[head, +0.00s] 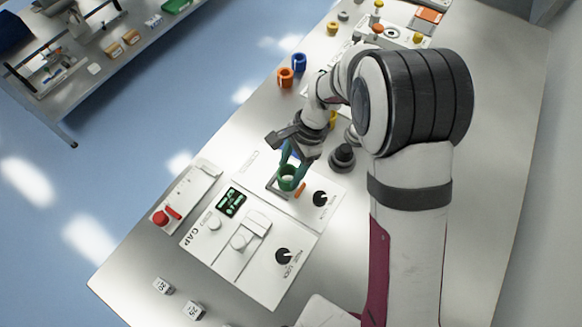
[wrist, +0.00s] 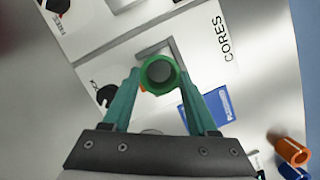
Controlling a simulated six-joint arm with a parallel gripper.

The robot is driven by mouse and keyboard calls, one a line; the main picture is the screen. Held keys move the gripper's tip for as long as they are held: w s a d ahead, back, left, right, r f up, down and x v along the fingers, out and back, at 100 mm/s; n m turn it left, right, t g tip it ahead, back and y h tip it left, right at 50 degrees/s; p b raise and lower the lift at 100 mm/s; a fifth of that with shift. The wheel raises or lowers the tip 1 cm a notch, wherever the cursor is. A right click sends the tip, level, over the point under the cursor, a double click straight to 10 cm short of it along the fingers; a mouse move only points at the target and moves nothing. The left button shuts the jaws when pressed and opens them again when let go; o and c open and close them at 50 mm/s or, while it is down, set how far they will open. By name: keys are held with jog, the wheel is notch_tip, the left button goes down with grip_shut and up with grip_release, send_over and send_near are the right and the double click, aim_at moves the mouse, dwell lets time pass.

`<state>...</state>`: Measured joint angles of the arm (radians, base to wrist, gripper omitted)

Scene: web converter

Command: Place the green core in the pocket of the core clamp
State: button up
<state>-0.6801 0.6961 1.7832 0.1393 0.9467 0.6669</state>
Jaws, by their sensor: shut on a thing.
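The green core (head: 287,182) is a short hollow cylinder. My gripper (head: 288,167), with teal fingers, is shut on it. In the wrist view the core (wrist: 174,67) sits between the two fingertips (wrist: 158,76), and I look into its open end. The core clamp is on the white panel marked CORES (wrist: 205,40). A grey block (wrist: 153,48) of it shows just beyond the core, partly covered by it. A black knob (head: 320,198) and an orange piece (head: 300,190) are beside the core. I cannot tell whether the core is in the pocket or above it.
An orange core (head: 285,78) and a blue core (head: 299,63) stand at the table's far left edge. A dark round stand (head: 342,158) is right of my gripper. Small labelled cubes (head: 194,309) lie in front.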

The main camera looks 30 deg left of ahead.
jog(key=shift+f, duration=0.45)
jog(key=o, duration=1.2)
jog(key=shift+f, duration=0.1)
jog(key=shift+o, duration=0.2)
jog(key=v, duration=1.1)
jog(key=s+d+r, duration=0.2)
jog(key=d+r, duration=0.5)
jog(key=d, duration=0.3)
jog(key=s+d+t, duration=0.2)
jog(key=s+d, duration=1.2)
jog(key=shift+t, duration=0.4)
